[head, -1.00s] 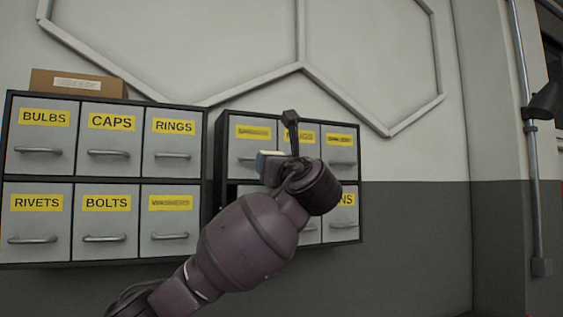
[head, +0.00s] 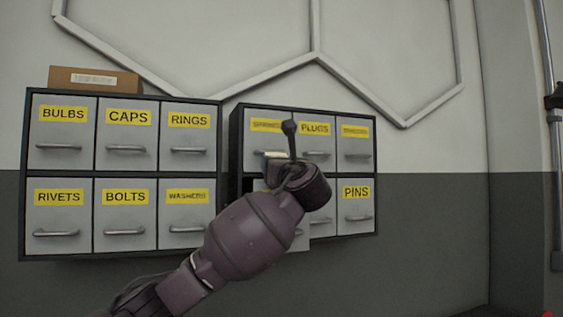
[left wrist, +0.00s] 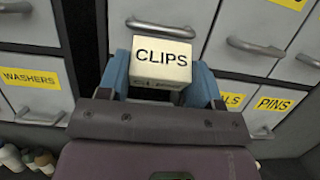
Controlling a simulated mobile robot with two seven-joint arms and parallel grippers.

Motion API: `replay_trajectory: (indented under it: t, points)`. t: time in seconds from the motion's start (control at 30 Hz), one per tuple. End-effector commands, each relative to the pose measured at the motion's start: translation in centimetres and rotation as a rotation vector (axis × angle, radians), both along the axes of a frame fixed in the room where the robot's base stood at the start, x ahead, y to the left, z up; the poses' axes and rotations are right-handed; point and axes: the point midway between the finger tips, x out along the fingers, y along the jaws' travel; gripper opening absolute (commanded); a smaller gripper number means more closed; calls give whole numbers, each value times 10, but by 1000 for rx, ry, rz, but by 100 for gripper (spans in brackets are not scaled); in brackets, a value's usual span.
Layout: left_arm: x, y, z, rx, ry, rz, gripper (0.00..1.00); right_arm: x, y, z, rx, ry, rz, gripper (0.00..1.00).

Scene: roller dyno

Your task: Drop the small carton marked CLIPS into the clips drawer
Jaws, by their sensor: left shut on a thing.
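The small cream carton marked CLIPS (left wrist: 160,57) sits between the blue fingers of my left gripper (left wrist: 163,84) in the left wrist view, its label facing the camera. My gripper is shut on it. In the head view, my left gripper (head: 277,158) is in front of the right-hand drawer cabinet (head: 240,122), at the height of its upper row. A sliver of the carton may show there. No drawer label reading CLIPS is visible. My arm hides the lower left of that cabinet. A dark gap shows beside my wrist, and a grey front below sits lower than its neighbour, perhaps pulled out.
The left-hand cabinet (head: 225,165) has shut drawers, including BULBS, CAPS and RIVETS. A brown box (head: 95,79) lies on top of it. The PINS drawer (head: 356,215) is shut. Small bottles (left wrist: 25,158) stand at the lower left in the wrist view. The wall at right is clear.

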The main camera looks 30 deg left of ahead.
Motion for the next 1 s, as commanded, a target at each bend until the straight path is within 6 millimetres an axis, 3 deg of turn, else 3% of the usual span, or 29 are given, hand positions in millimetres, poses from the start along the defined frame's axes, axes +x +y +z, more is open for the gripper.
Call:
replay_trajectory:
  t: [0.3,0.33,0.5,1.0]
  points:
    - [1,1,0,0,-1,0,33,-3,0,-2,0,7,-2,36]
    - [1,1,0,0,-1,0,64,-3,0,-2,0,7,-2,36]
    - [1,1,0,1,-1,0,89,-3,0,-2,1,6,-2,36]
    - [1,1,0,0,0,0,89,-1,0,-1,2,3,-2,36]
